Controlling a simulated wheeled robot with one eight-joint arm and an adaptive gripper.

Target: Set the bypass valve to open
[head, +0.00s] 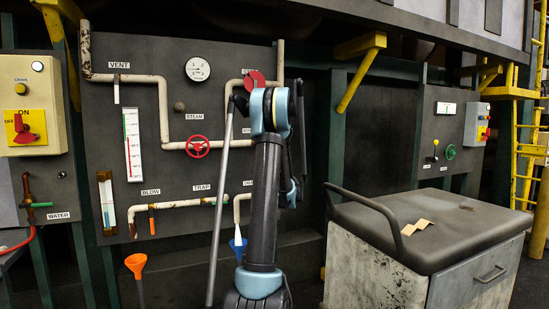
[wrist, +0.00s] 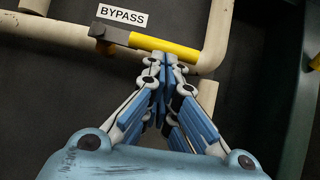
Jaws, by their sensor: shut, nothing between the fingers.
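The bypass valve's yellow lever (wrist: 165,46) shows at the top of the wrist view, under the BYPASS label (wrist: 122,16). It reaches right from a dark valve body (wrist: 108,32) and lies roughly along the pale pipe (wrist: 62,32), close to the bend. My gripper (wrist: 172,58) is shut and empty. Its fingertips are at the lower edge of the lever, near its right end; I cannot tell whether they touch it. In the head view my arm stands before the panel and hides part of it, and I cannot make out the yellow lever there.
A red handwheel (head: 197,146) and pipes are on the panel left of my arm. An orange funnel (head: 135,264) stands low at the left. A cart (head: 450,226) with a dark top and a curved handle stands close on the right.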

